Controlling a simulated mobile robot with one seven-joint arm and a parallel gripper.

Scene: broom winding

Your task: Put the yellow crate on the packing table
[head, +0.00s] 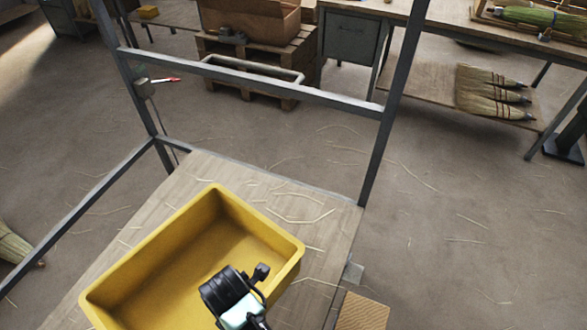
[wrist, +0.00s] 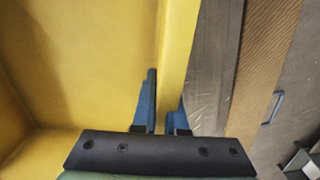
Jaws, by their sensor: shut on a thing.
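The yellow crate (head: 205,225) is open-topped and looks empty in the part I see. It is on or just above a wooden-topped bench (head: 335,215) with a grey metal frame; I cannot tell whether it touches the top. In the wrist view, the blue fingers of my gripper (wrist: 166,88) straddle the crate's wall (wrist: 178,50), one inside and one outside, and are shut on it. In the head view, my dark gripper body hides part of the crate's right side. Another wooden table (head: 440,15) stands at the back right. I cannot tell which is the packing table.
Metal uprights and a crossbar (head: 250,85) rise at the bench's far edge. Brooms (head: 490,95) lie on the back table's lower shelf. A pallet (head: 255,65) stands behind.

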